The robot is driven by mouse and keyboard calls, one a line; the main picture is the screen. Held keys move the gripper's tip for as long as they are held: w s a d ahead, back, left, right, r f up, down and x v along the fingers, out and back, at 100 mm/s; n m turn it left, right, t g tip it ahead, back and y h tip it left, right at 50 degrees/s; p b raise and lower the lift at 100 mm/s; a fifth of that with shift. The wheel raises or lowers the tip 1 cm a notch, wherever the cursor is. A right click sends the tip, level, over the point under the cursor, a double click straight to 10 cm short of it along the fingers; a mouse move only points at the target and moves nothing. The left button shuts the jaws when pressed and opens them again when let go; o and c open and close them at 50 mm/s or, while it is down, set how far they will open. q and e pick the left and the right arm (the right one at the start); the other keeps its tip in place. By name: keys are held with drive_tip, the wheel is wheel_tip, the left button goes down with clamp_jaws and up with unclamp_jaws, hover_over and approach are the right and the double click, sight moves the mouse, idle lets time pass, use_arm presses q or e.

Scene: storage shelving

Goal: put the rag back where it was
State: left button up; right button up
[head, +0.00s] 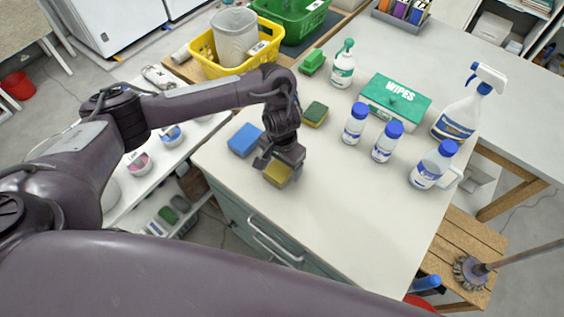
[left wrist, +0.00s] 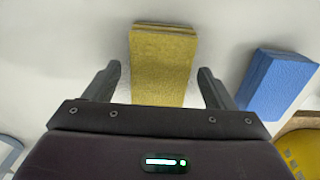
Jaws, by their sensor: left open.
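A yellow folded rag (head: 278,174) lies on the white worktop near its front left edge; it also shows in the left wrist view (left wrist: 163,65). My left gripper (head: 271,162) is at this rag and points down over it. In the left wrist view my left gripper (left wrist: 160,85) is open, with one finger on each side of the yellow rag and a visible gap to each. A blue folded rag (head: 245,140) lies just to the left on the worktop; it also shows in the left wrist view (left wrist: 278,84). My right gripper is not in view.
A yellow basket (head: 204,50) is behind left. The front right of the worktop is clear.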

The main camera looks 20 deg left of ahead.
sight(282, 167)
use_arm(q)
wheel_tip(282, 167, up, 12)
drive_tip(key=p, duration=0.3)
drive_tip(key=shift+r, duration=0.2)
idle(0.6)
